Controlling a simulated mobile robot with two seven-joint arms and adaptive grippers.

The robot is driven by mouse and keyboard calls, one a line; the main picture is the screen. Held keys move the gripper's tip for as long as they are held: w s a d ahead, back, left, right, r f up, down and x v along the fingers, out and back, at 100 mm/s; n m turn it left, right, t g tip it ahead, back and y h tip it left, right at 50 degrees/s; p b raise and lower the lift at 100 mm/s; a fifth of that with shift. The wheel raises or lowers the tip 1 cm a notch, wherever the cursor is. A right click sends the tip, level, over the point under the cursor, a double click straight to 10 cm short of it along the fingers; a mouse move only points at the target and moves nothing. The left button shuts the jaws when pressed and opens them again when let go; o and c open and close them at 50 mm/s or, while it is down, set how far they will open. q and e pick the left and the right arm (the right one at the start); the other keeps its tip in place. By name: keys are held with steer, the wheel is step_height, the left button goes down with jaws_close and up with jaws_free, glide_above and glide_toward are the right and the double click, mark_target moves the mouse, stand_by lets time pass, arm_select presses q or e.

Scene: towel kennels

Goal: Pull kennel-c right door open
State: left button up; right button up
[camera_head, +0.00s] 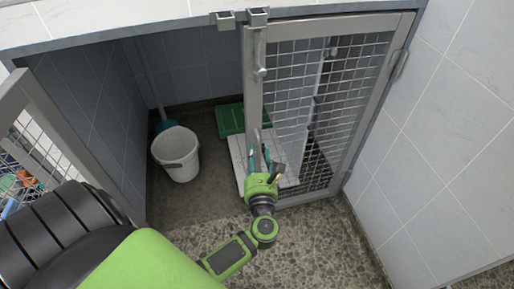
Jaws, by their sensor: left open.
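The right door (327,27) is a grey metal frame with wire mesh, hinged at the right side of the opening. It stands across the right part of the opening, shut or nearly shut; I cannot tell which. A metal latch or handle (261,71) sits high on its left, free edge. My left gripper (266,158) is open at the lower part of that free edge, well below the latch. Its fingers point up and inward and overlap the frame's edge in the picture; I cannot tell whether they touch it. My right gripper is not in view.
The left mesh door (12,104) stands swung out at the left. Inside are a white bucket (176,153), a green tray (230,119) and a white board or panel (240,160). A counter (100,19) overhangs the opening. A tiled wall (440,130) borders the right. The speckled floor (318,240) in front is clear.

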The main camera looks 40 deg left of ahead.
mark_target(257, 159)
arm_select(q)
steer(key=shift+x, duration=1.8)
jaws_close()
steer(key=shift+d, duration=0.15)
